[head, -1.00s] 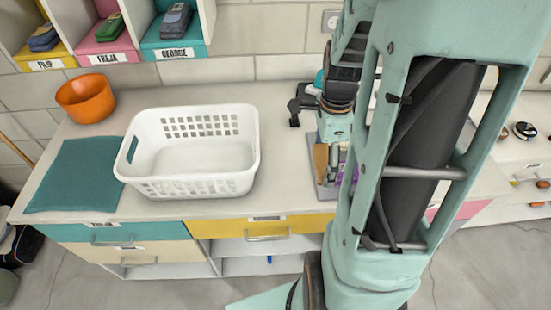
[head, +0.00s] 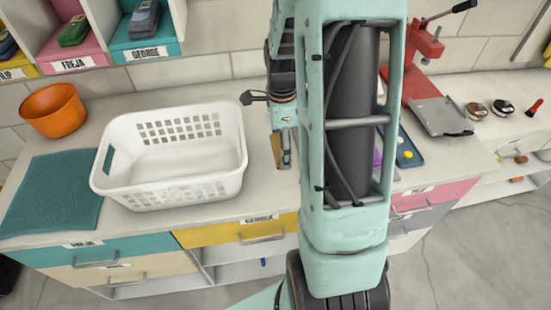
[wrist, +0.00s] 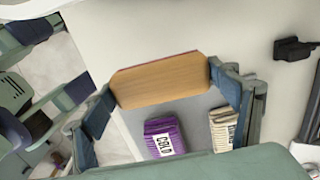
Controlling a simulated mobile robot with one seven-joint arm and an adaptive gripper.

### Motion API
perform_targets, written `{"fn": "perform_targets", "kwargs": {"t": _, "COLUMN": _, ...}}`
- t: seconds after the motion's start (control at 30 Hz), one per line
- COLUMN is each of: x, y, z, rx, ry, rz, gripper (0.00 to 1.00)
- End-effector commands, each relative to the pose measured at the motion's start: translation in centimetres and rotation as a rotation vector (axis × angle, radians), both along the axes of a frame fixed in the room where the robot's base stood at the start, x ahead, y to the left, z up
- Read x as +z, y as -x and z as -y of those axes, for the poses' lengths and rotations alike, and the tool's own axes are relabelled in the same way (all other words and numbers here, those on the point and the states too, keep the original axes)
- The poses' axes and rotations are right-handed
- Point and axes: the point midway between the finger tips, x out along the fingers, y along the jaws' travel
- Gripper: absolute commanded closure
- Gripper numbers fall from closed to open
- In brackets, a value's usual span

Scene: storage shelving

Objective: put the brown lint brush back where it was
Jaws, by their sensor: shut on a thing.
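The brown lint brush (wrist: 160,80) is a tan-brown block in the wrist view, spanning the gap between my fingers. My gripper (wrist: 162,86) is shut on it, one finger at each end. In the head view my gripper (head: 284,148) points down over the counter, right of the white basket, with the brush (head: 276,151) showing as a small brown patch. I cannot tell whether the brush touches the surface below. A grey mat or tray (wrist: 195,103) lies under it in the wrist view.
A purple labelled packet (wrist: 163,139) and a tan one (wrist: 222,129) lie on the grey surface. A white basket (head: 170,190), orange bowl (head: 53,110) and teal cloth (head: 50,195) are left. A blue tray (head: 408,153) and red press (head: 425,75) are right. My arm hides the counter's middle.

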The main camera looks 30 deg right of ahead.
Motion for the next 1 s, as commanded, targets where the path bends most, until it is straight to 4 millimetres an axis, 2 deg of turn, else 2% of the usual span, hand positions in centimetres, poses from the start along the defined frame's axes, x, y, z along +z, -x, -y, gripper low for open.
{"fn": "perform_targets", "kwargs": {"t": 0.03, "x": -1.4, "y": -0.8, "z": 0.1, "rx": 0.000, "ry": 0.000, "rz": 0.001, "gripper": 0.39}}
{"fn": "perform_targets", "kwargs": {"t": 0.07, "x": -1.7, "y": -1.0, "z": 0.1, "rx": -0.001, "ry": 0.000, "rz": 0.000, "gripper": 0.39}}
{"fn": "perform_targets", "kwargs": {"t": 0.3, "x": -2.8, "y": -2.3, "z": 0.1, "rx": -0.001, "ry": 0.001, "rz": 0.002, "gripper": 0.39}}
{"fn": "perform_targets", "kwargs": {"t": 0.4, "x": -3.8, "y": -3.0, "z": 0.1, "rx": -0.001, "ry": -0.001, "rz": 0.001, "gripper": 0.39}}
{"fn": "perform_targets", "kwargs": {"t": 0.6, "x": -6.4, "y": -2.9, "z": 0.1, "rx": -0.001, "ry": 0.001, "rz": 0.002, "gripper": 0.39}}
{"fn": "perform_targets", "kwargs": {"t": 1.0, "x": -6.8, "y": -2.9, "z": 0.1, "rx": -0.001, "ry": 0.001, "rz": 0.002, "gripper": 0.39}}
